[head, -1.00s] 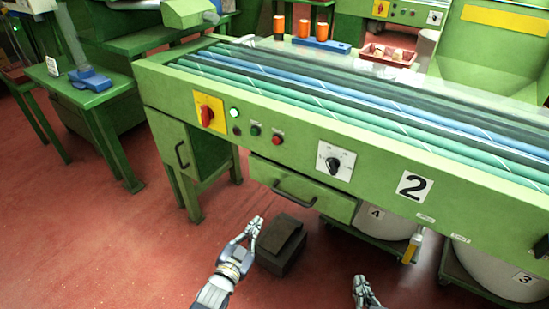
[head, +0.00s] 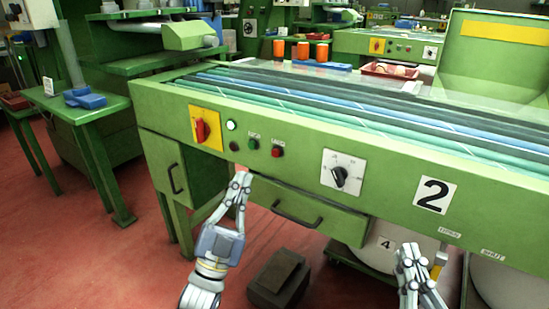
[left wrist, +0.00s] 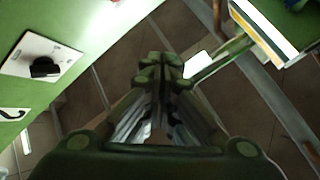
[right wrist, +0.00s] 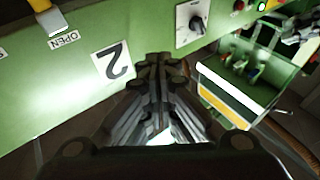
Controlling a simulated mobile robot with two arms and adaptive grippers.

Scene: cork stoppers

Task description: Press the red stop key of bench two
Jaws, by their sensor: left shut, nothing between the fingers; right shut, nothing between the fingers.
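The red stop key (head: 277,152) is a small round button on the green front panel of bench two (head: 380,190), right of a green key (head: 253,144). It also shows at the top of the right wrist view (right wrist: 239,5). My left gripper (head: 241,178) is shut and empty, upright in front of the bench, below and left of the red key and apart from it in the picture. My right gripper (head: 411,250) is shut and empty, lower and further right, below the number 2 plate (head: 434,195). The red key is not clear in the left wrist view.
A black dial (head: 342,176) is right. A dark step block (head: 278,278) stands on the floor.

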